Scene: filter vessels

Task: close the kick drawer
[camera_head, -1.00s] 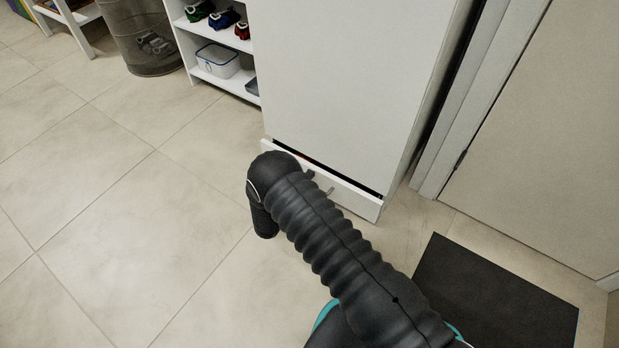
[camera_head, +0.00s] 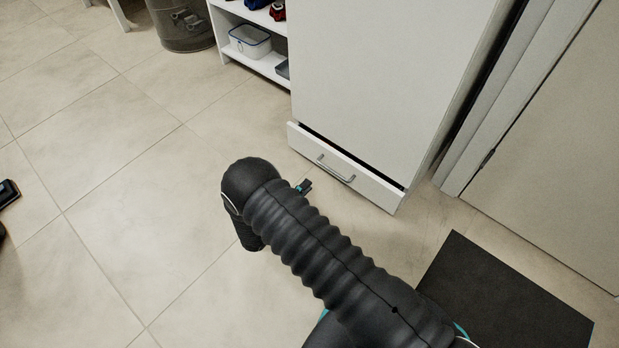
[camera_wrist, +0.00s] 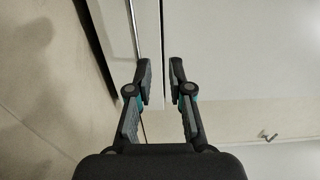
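The kick drawer (camera_head: 370,186) is the low white drawer at the foot of the white cabinet (camera_head: 385,80). It stands slightly open, with a dark gap along its top edge. Its bar handle (camera_head: 335,170) is on the front. My gripper (camera_head: 304,187) shows only in small part past my arm, in front of the drawer and apart from it in the picture. In the wrist view, my gripper (camera_wrist: 160,72) is open with a narrow gap between its fingertips and nothing held. The drawer front (camera_wrist: 114,30) and its handle (camera_wrist: 134,35) lie beyond the left finger.
An open shelf (camera_head: 262,66) with a clear box (camera_head: 250,42) stands left of the cabinet. A dark mat (camera_head: 500,290) lies at the lower right, by a door (camera_head: 560,150). The tiled floor at left is mostly clear.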

